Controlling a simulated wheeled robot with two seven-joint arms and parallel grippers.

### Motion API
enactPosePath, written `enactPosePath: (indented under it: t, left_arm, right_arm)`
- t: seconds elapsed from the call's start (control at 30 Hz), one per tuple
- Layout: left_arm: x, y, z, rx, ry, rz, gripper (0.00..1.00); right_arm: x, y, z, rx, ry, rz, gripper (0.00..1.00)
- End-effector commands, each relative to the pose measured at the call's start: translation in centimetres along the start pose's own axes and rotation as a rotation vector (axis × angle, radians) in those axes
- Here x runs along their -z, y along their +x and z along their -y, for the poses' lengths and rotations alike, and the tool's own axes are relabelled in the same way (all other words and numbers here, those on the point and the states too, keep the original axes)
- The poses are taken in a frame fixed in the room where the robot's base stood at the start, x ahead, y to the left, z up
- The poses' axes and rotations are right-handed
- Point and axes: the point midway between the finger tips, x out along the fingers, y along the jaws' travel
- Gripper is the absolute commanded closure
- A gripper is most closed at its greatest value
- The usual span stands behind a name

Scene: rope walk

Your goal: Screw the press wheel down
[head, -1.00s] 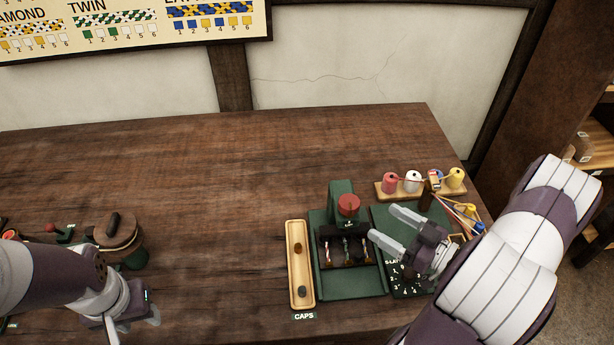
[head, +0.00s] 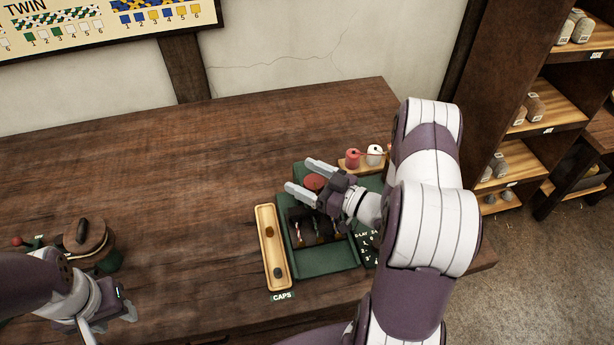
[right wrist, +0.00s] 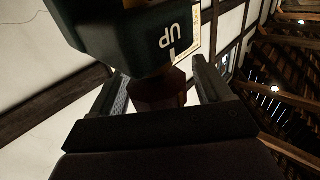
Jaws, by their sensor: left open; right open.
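The green press (head: 330,262) stands on the bench, with its red press wheel (head: 315,182) partly hidden by my right gripper (head: 301,177). The right gripper is open, with one finger on each side of the wheel. In the right wrist view, the dark red wheel (right wrist: 160,92) shows between the spread fingers, close to a dark green block marked "UP" (right wrist: 135,35). I cannot tell whether the fingers touch the wheel. My left gripper (head: 110,325) is open and empty at the lower left, far from the press.
A wooden caps tray (head: 283,280) lies just left of the press. A spool rack (head: 348,165) with red and white spools stands behind it, partly hidden by my right arm. A round wooden piece (head: 98,240) is near my left gripper. The bench middle is clear.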

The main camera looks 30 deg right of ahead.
Motion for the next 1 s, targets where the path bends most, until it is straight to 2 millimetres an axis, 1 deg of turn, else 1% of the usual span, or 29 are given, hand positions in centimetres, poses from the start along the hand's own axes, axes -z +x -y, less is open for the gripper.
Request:
enactPosePath:
  t: [0.03,0.07,0.1,0.17,0.2,0.43,0.57,0.77,1.0]
  left_arm:
    - [0.00,0.00,0.00,0.000,0.000,0.000,0.55]
    - [0.00,0.00,0.00,0.000,0.000,0.000,0.55]
    - [0.00,0.00,0.00,0.000,0.000,0.000,0.55]
    - [0.00,0.00,0.00,0.000,0.000,0.000,0.55]
    - [0.00,0.00,0.00,0.000,0.000,0.000,0.55]
    - [0.00,-0.05,0.00,0.000,0.000,0.000,0.55]
    - [0.02,-0.18,0.00,0.000,0.000,0.000,0.55]
    - [0.06,-0.49,0.00,0.000,0.000,0.000,0.55]
    - [0.09,-0.75,0.00,0.000,0.000,0.000,0.55]
  right_arm:
    - [0.01,-0.01,-0.01,0.000,0.000,0.000,0.26]
    - [0.01,-0.02,-0.01,0.000,0.000,0.000,0.35]
    - [0.01,-0.02,-0.01,0.000,0.000,0.000,0.48]
    - [0.01,-0.03,-0.01,0.000,0.000,0.000,0.68]
    - [0.01,-0.03,-0.01,0.000,0.000,0.000,0.74]
    - [0.04,-0.03,0.02,-0.011,0.000,0.000,0.74]
    - [0.10,-0.01,-0.06,-0.050,0.000,0.000,0.74]
    - [0.11,-0.03,-0.22,-0.174,0.001,0.001,0.74]
    - [0.09,-0.06,-0.48,-0.389,-0.001,0.000,0.74]
